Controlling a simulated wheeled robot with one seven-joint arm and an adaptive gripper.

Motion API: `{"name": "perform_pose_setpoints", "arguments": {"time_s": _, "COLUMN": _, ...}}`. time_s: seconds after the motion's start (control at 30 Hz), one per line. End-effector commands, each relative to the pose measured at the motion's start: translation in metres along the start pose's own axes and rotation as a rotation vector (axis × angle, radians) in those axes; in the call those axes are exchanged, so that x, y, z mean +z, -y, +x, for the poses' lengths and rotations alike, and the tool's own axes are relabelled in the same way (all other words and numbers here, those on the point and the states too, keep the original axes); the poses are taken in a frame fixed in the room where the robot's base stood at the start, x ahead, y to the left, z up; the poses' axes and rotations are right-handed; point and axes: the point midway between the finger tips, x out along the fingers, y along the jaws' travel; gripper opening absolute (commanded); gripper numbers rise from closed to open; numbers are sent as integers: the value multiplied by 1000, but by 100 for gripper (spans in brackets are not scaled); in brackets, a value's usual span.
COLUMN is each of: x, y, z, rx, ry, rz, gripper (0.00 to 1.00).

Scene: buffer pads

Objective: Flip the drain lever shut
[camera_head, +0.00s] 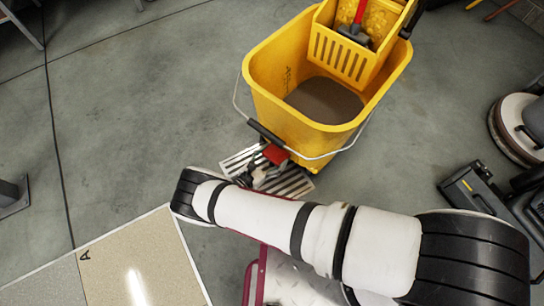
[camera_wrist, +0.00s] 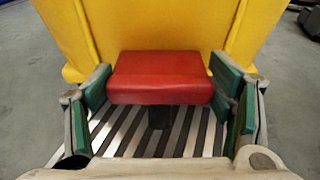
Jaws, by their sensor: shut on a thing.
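The drain lever is a red block-shaped handle (camera_wrist: 160,78) on a dark stem, low on the near side of the yellow mop bucket (camera_head: 270,85). Its red top also shows in the head view (camera_head: 275,154). My gripper (camera_wrist: 163,88) has its green-padded fingers on the left and right sides of the red handle and is shut on it. In the head view, my gripper (camera_head: 264,172) is partly hidden by my arm, just below the bucket. I cannot tell the lever's exact angle from these views.
A slatted metal floor grate (camera_head: 295,184) lies under the lever. The bucket holds dark water (camera_head: 325,100) and a yellow wringer (camera_head: 342,52), with a wire handle hanging in front. A floor machine (camera_head: 520,125) stands at the right.

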Motion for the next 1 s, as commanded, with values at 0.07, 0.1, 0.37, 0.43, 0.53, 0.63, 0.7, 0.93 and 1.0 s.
{"name": "perform_pose_setpoints", "arguments": {"time_s": 0.07, "x": 0, "y": 0, "z": 0, "rx": 1, "ry": 0, "rz": 0, "gripper": 47}}
{"name": "perform_pose_setpoints", "arguments": {"time_s": 0.1, "x": 0, "y": 0, "z": 0, "rx": 1, "ry": 0, "rz": 0, "gripper": 47}}
{"name": "perform_pose_setpoints", "arguments": {"time_s": 0.37, "x": 0, "y": 0, "z": 0, "rx": 1, "ry": -1, "rz": 0, "gripper": 95}}
{"name": "perform_pose_setpoints", "arguments": {"time_s": 0.43, "x": 0, "y": 0, "z": 0, "rx": 1, "ry": -2, "rz": 0, "gripper": 95}}
{"name": "perform_pose_setpoints", "arguments": {"time_s": 0.53, "x": 0, "y": 0, "z": 0, "rx": 1, "ry": -2, "rz": 0, "gripper": 95}}
{"name": "perform_pose_setpoints", "arguments": {"time_s": 0.63, "x": 0, "y": 0, "z": -2, "rx": 1, "ry": -2, "rz": 0, "gripper": 95}}
{"name": "perform_pose_setpoints", "arguments": {"time_s": 0.7, "x": 0, "y": -1, "z": -7, "rx": 1, "ry": -2, "rz": 0, "gripper": 95}}
{"name": "perform_pose_setpoints", "arguments": {"time_s": 0.93, "x": 0, "y": -1, "z": -47, "rx": 4, "ry": -3, "rz": 0, "gripper": 95}}
{"name": "perform_pose_setpoints", "arguments": {"time_s": 1.0, "x": 0, "y": -1, "z": -62, "rx": 4, "ry": -4, "rz": 0, "gripper": 95}}
